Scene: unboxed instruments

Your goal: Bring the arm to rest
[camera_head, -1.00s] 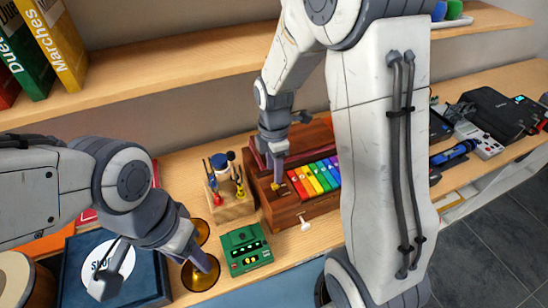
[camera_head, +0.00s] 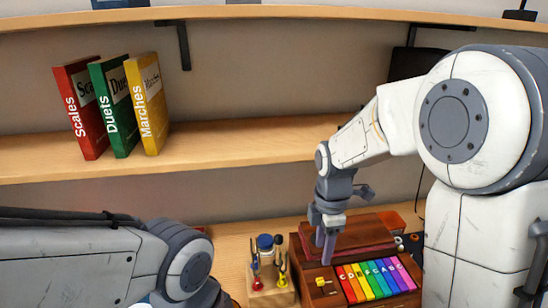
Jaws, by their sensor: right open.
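My right gripper (camera_head: 325,246) points down over the wooden box with the rainbow key bars (camera_head: 376,279), left of the bars and near a small yellow piece (camera_head: 321,282). Its two fingers are slightly apart, and I see nothing between them. The gap between fingertips and box is hard to judge. My right arm comes in from the right, bent at the elbow. My left arm lies across the lower left; its wrist runs off the bottom edge and its fingers are out of view.
A wooden holder (camera_head: 271,293) with small colored tools and a blue-lidded jar (camera_head: 265,243) stands left of the box. A shelf (camera_head: 230,145) above carries a red book (camera_head: 83,110), a green book (camera_head: 115,110) and a yellow book (camera_head: 148,105). The shelf's right part is mostly clear.

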